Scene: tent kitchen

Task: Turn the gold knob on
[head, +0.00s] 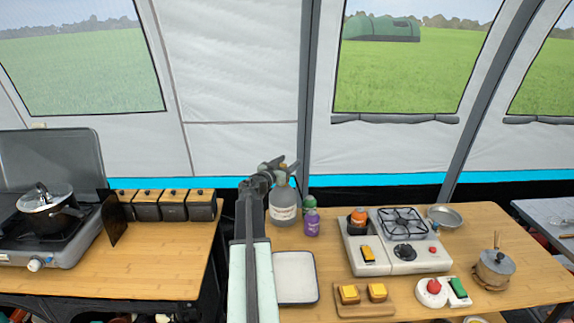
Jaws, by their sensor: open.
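Several pieces here are gold or yellow, and I cannot tell for sure which is the gold knob. Two gold-yellow blocks with dark sides, a left one (348,293) and a right one (377,291), sit side by side on a small wooden board (352,311) at the right table's front. A yellow-and-black piece (368,255) sits on the front left of the white camp stove (385,268), beside a black dial (405,252). My gripper (282,165) is raised at the table's back left, in front of the tent wall, open and empty. It is apart from all of these.
A grey gas bottle (283,208) stands just behind my gripper, with a purple bottle (312,223) beside it. A white tray (296,278) lies right of my arm. A red-and-green switch unit (443,293) and a small pot (493,268) stand further right. A second stove (60,243) is at left.

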